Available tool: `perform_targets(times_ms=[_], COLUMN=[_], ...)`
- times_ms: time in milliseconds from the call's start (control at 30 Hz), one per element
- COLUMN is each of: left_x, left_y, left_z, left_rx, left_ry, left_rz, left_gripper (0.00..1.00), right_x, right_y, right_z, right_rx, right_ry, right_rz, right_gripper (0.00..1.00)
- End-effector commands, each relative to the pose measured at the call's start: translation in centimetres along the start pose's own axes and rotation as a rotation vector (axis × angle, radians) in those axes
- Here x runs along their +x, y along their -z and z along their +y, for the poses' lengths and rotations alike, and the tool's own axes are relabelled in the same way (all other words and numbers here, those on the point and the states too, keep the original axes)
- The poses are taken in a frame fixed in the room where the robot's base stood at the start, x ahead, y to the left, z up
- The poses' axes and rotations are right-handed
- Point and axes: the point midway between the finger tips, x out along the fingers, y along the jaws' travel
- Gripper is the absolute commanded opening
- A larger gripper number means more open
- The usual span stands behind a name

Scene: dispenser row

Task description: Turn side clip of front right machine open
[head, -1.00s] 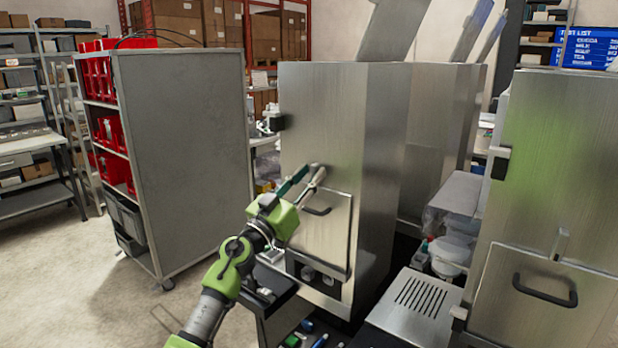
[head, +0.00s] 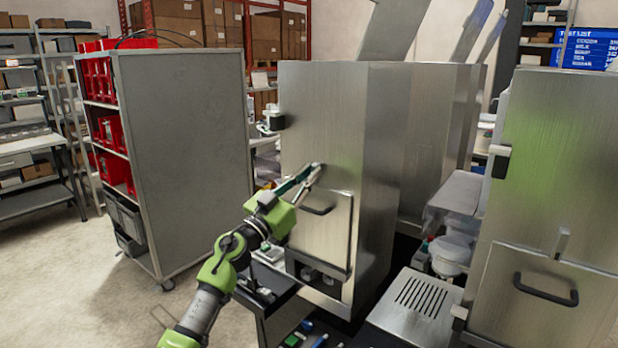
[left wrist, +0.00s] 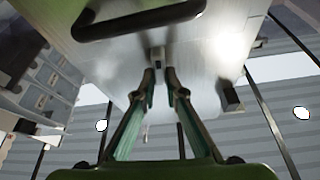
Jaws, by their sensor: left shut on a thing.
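The steel machine (head: 322,120) in the middle of the head view has a lower door with a dark handle (head: 318,210). A dark side clip (head: 271,124) sits on its left edge, apart from my gripper. My left gripper (head: 314,167) reaches to the front, just above the lower door. In the left wrist view its fingertips (left wrist: 161,78) are shut on a small metal door clip (left wrist: 157,60) near the handle (left wrist: 135,18). The fingers hide part of that clip. The steel machine on the right (head: 540,190) has its own dark side clip (head: 501,162). My right gripper is not in view.
A grey cart (head: 190,150) with red bins stands on the left. A slotted metal box (head: 415,305) and a white tub (head: 450,255) sit between the two machines. Open floor lies at the lower left.

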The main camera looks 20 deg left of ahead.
Motion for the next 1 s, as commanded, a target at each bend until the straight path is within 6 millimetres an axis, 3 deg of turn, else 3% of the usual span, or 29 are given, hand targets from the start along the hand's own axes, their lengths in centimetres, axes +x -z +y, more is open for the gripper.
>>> perform_targets(times_ms=[467,1000], left_x=[0.1,0.2], left_y=[0.2,0.7], left_z=[-0.7,-1.1], left_rx=[0.401,0.877], left_ry=[-0.165,-0.363], left_rz=[-0.002,-0.003], left_gripper=[0.0,0.0], right_x=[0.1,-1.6], right_y=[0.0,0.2], right_z=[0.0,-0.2], right_rx=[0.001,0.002], right_ry=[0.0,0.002], right_rz=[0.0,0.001], right_gripper=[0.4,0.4])
